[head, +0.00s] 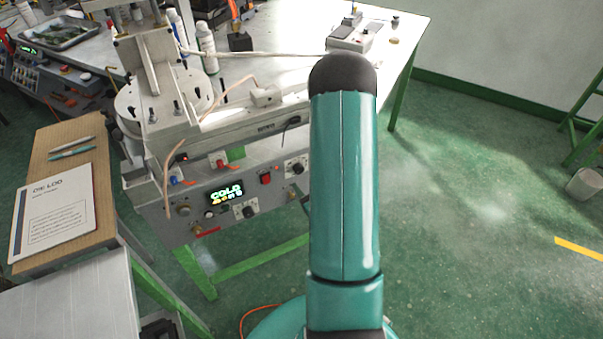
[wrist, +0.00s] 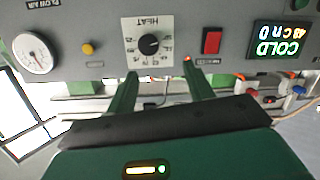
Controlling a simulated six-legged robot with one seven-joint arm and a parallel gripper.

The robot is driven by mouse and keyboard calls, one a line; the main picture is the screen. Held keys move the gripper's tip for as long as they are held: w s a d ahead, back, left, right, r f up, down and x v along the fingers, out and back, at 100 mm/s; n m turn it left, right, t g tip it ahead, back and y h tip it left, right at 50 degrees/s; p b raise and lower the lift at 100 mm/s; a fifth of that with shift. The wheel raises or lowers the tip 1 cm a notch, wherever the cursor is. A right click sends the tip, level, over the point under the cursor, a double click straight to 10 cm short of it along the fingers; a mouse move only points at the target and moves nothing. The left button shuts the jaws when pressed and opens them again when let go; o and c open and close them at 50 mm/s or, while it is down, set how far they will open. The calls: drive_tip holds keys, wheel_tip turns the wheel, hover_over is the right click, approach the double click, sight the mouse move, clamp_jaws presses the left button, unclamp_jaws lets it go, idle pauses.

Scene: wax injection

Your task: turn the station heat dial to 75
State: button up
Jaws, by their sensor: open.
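The heat dial (wrist: 148,44) is a black round knob on a white scale plate marked HEAT, upside down in the wrist view. A pale pointer mark shows on the knob, but I cannot read its setting surely. In the head view the dial (head: 298,168) is at the right of the station's front panel. My gripper (wrist: 160,70) is open and empty, its two green fingers pointing at the panel below the dial in the wrist view, apart from the knob. My arm hides the gripper in the head view. The display (wrist: 278,40) reads COLD; its second line is unclear.
A red switch (wrist: 212,41) sits close beside the dial, with a yellow button (wrist: 88,48) and a round gauge (wrist: 33,53) on its other side. Another knob (head: 245,211) is lower on the panel.

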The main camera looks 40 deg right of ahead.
sight(300, 171)
drive_tip(key=s+f+m+t+h, duration=0.1)
drive_tip(key=s+f+m+t, duration=0.15)
drive_tip(key=s, duration=0.45)
drive_tip(key=shift+n+g, duration=0.25)
drive_tip(key=shift+n, duration=0.1)
drive_tip(key=x, duration=1.3)
drive_tip(key=shift+w+f, duration=0.25)
drive_tip(key=shift+w, duration=0.05)
drive_tip(key=c, duration=1)
